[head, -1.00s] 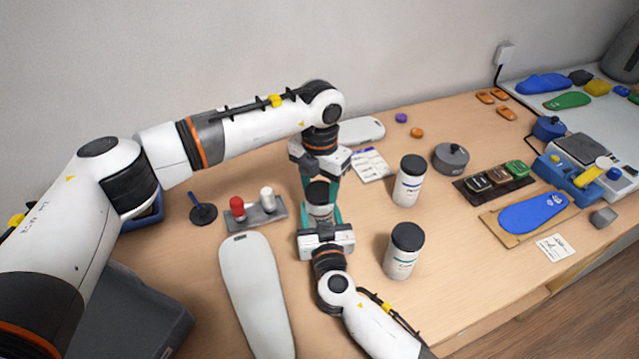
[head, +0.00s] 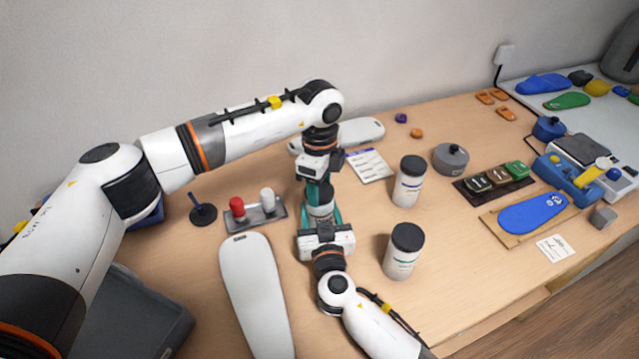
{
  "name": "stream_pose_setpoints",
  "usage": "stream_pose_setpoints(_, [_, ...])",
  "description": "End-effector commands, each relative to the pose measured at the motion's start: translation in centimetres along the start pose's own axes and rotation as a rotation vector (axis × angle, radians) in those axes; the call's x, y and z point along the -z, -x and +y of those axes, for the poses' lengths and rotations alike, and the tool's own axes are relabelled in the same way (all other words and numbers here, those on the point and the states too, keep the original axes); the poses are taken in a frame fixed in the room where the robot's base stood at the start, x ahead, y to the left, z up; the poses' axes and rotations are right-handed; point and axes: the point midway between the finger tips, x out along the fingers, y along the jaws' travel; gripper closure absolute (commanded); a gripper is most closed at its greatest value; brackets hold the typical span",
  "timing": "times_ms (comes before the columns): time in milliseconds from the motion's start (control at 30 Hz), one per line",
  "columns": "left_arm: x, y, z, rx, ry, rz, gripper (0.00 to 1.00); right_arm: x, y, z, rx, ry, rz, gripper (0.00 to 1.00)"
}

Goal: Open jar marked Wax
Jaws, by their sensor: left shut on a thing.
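A white jar (head: 319,212) with a dark lid (head: 319,192) stands upright near the middle of the table, between my two grippers. Its marking is hidden, so I cannot read which jar it is. My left gripper (head: 319,190) reaches down from above and is shut on the lid, which it partly covers. My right gripper (head: 320,214) comes from the front, with its teal fingers on both sides of the jar body, shut on it. I cannot tell whether the lid is loose from the jar.
Two other dark-lidded white jars, one with a blue band (head: 408,182) and one with a green band (head: 403,252), stand to the right. A tray with red and white knobs (head: 256,213) and a pale insole form (head: 256,290) lie left.

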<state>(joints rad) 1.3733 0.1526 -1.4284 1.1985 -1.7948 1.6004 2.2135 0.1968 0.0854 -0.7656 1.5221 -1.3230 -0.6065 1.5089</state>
Motion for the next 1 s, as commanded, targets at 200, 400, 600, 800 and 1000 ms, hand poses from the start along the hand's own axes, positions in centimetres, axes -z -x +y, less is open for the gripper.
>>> stream_pose_setpoints(200, [0.0, 0.0, 0.0, -0.001, 0.002, 0.0, 0.74, 0.1, 0.0, 0.0, 0.0, 0.001, 0.001, 1.0])
stream_pose_setpoints(400, [0.0, 0.0, 0.0, -0.001, 0.001, 0.0, 0.74, 0.1, 0.0, 0.0, 0.0, 0.0, 0.001, 1.0])
stream_pose_setpoints(600, [0.0, 0.1, 0.0, -0.001, 0.0, 0.0, 0.74, 0.1, 0.0, 0.0, 0.0, 0.0, 0.001, 1.0])
stream_pose_setpoints(800, [0.0, 0.8, 0.0, -0.001, 0.0, 0.0, 0.74, 0.1, 0.0, 0.0, 0.0, 0.0, 0.001, 1.0])
stream_pose_setpoints(1000, [0.0, 1.5, 0.0, -0.001, -0.001, 0.0, 0.74, 0.1, 0.0, 0.0, 0.0, 0.0, 0.001, 1.0])
